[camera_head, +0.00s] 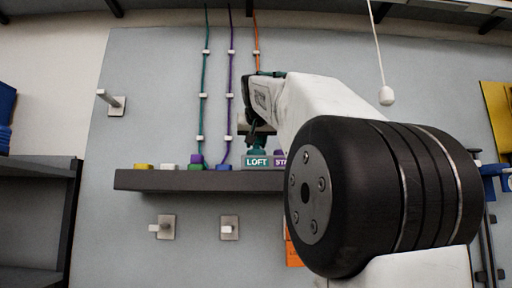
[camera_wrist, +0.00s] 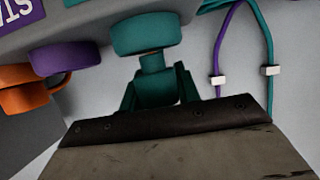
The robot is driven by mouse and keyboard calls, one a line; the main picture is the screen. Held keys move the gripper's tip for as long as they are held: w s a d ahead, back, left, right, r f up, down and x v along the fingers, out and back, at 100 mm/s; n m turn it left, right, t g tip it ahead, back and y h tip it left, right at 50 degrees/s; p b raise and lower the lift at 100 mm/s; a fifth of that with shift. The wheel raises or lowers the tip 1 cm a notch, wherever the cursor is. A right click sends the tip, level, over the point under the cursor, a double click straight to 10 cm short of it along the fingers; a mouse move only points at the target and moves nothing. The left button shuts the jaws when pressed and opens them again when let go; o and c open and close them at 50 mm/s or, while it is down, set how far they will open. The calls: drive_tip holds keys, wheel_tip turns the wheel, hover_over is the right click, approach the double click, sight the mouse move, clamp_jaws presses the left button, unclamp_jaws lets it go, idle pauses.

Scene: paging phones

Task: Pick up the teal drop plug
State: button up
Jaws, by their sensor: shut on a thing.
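The teal drop plug (camera_wrist: 158,90) is between the fingers of my gripper (camera_wrist: 158,100) in the wrist view, with a narrower neck and a wide round teal part (camera_wrist: 146,34) beyond it. My gripper is shut on the plug. In the head view my gripper (camera_head: 250,130) is above the teal LOFT label (camera_head: 257,162) on the dark shelf, and a teal piece (camera_head: 258,143) shows under it. My arm hides the shelf to the right. I cannot tell whether the plug is clear of the shelf.
The dark shelf (camera_head: 160,181) carries yellow, white, green and blue pieces at left. Teal (camera_head: 204,70), purple (camera_head: 231,70) and orange cords run down the wall through white clips. Purple (camera_wrist: 64,58) and orange (camera_wrist: 24,98) round pieces sit beside the plug. A white pull cord (camera_head: 386,95) hangs at right.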

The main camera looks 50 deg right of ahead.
wheel_tip(320, 180, up, 2)
drive_tip(key=s+a+r, duration=0.1)
drive_tip(key=s, duration=1.5)
drive_tip(key=shift+a+r, duration=0.15)
drive_tip(key=shift+r, duration=0.1)
drive_tip(key=shift+r, duration=1.1)
drive_tip(key=shift+w, duration=0.1)
